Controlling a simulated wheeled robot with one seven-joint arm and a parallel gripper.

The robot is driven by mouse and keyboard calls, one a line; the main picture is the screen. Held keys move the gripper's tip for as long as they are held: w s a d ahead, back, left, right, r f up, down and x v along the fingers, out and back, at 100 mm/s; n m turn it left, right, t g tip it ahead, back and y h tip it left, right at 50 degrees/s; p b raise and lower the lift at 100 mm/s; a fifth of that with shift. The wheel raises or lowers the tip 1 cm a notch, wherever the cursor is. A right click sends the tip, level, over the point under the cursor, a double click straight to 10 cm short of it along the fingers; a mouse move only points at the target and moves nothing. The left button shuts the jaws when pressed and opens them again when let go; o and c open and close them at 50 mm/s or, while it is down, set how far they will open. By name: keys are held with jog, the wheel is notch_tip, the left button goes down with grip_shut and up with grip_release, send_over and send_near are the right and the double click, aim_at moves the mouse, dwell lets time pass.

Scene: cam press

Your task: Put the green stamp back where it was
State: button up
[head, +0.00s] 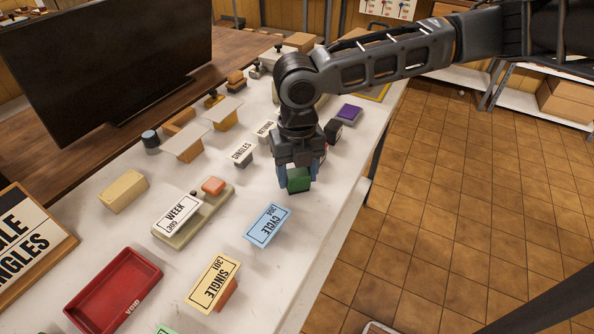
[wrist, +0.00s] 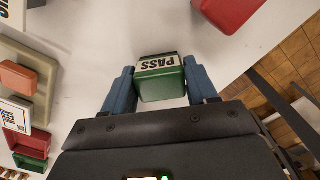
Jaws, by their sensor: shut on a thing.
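The green stamp (head: 299,181) is between the fingers of my gripper (head: 299,166), over the right part of the white table. In the wrist view the stamp (wrist: 162,88) sits between the two blue fingers, with a white label reading PASS on its top end. My gripper is shut on it. I cannot tell whether the stamp's lower end touches the table. No marked spot for the stamp is clear to me.
A blue CYCLE ticket (head: 267,226) and a yellow SINGLE ticket (head: 214,283) stand nearer the front. A press with an orange pad (head: 213,185) is left of my gripper. A red tray (head: 115,287) is front left. A dark stamp (head: 333,131) and purple block (head: 349,113) are behind.

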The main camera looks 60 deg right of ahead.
jog(key=o, duration=0.8)
jog(key=shift+o, duration=0.2)
